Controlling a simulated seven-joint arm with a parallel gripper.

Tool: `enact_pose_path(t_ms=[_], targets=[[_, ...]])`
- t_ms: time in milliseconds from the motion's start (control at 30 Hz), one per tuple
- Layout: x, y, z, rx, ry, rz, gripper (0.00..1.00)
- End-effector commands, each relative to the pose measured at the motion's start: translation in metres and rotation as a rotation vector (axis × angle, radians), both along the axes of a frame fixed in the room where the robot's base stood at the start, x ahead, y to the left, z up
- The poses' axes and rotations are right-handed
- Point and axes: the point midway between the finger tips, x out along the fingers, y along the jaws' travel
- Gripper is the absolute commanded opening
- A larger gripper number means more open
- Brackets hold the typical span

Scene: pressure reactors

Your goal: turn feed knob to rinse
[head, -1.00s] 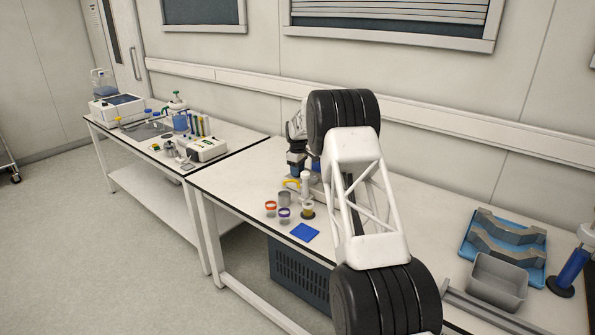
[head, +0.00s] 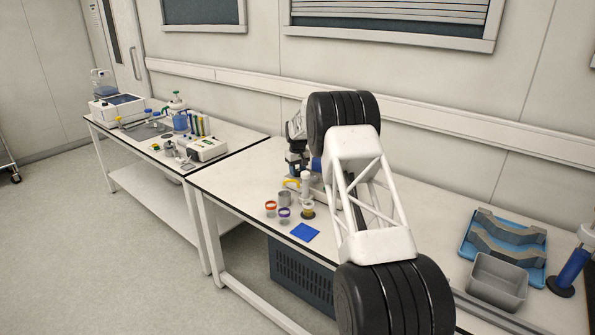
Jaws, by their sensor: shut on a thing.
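My arm reaches over the middle bench, and its far end points down at the bench's back part. My gripper (head: 296,160) shows only as a small dark shape below the white wrist, beside a white upright post (head: 306,181). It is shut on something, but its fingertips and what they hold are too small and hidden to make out. A blue part (head: 316,164) shows just right of it, partly behind my arm. I cannot make out the feed knob, its pointer or any rinse mark. My arm hides much of the equipment there.
Orange-rimmed (head: 271,207) and purple-rimmed (head: 284,214) jars, a grey cup (head: 285,198) and a blue mat (head: 305,232) lie in front. A grey bin (head: 497,281) and a blue tray (head: 543,267) stand right. The bench's front left is clear.

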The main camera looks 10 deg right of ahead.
Motion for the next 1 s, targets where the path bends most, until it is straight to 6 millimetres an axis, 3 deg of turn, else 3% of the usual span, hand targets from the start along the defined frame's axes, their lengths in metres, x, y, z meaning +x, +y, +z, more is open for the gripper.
enact_pose_path(t_ms=[500, 1000], targets=[[0.0001, 0.0011, 0.0002, 0.0, 0.0, -0.408, 0.16], [0.0001, 0.0012, 0.0004, 0.0, -0.001, -0.496, 0.16]])
